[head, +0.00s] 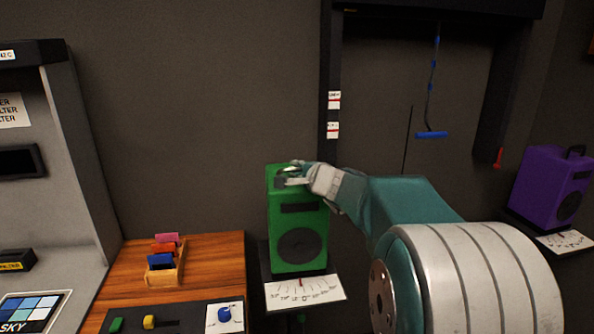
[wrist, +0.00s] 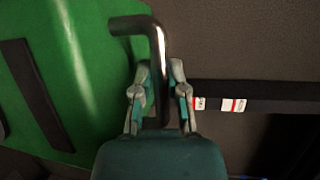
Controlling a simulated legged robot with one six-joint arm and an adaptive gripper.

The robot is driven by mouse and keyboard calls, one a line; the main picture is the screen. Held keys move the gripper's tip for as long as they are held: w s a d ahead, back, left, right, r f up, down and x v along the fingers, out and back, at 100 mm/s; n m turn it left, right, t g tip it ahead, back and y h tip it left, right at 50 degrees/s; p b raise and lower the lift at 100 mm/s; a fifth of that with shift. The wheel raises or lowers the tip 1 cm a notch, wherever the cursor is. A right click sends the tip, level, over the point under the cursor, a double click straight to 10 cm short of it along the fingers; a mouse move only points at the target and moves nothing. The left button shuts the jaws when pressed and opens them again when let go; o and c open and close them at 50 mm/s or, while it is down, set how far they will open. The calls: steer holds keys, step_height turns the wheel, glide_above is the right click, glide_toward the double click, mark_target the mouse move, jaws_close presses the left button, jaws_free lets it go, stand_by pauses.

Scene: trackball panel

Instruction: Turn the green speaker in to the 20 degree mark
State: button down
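The green speaker (head: 299,225) stands on a dark base in the middle of the head view, its round cone facing front. A white scale card (head: 305,293) lies before it, with a red mark near its middle; its numbers are too small to read surely. In the wrist view the speaker's green top (wrist: 95,75) fills the left, with a bent grey metal handle (wrist: 135,25). My gripper (wrist: 159,68) has one finger on each side of the handle bar, close against it, and appears shut on it. In the head view my gripper (head: 297,177) is at the speaker's top; the handle is partly hidden.
A purple speaker (head: 552,188) with its own scale card (head: 565,242) stands at the right. A wooden desk (head: 215,260) with a card holder (head: 165,272) and slider panel (head: 180,318) is left. A blue pull handle (head: 431,135) hangs behind.

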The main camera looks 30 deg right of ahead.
steer(key=shift+f, duration=0.1)
steer(key=shift+d+n+y, duration=0.2)
steer(key=shift+n+y, duration=0.2)
steer(key=shift+y, duration=0.1)
steer(key=shift+s+d+f+n+g+y, duration=0.1)
steer(key=shift+d+n+g+y, duration=0.15)
steer(key=shift+n+y, duration=0.5)
steer(key=shift+w+d+r+n+g+y, duration=0.15)
steer(key=shift+n+g+y, duration=0.3)
steer(key=shift+y, duration=0.45)
steer(key=shift+s+d+f+n+g+y, duration=0.15)
steer(key=shift+d+n+g+y, duration=0.05)
steer(key=shift+n+y, duration=0.6)
steer(key=c, duration=0.9)
jaws_free()
steer(key=shift+s, duration=0.1)
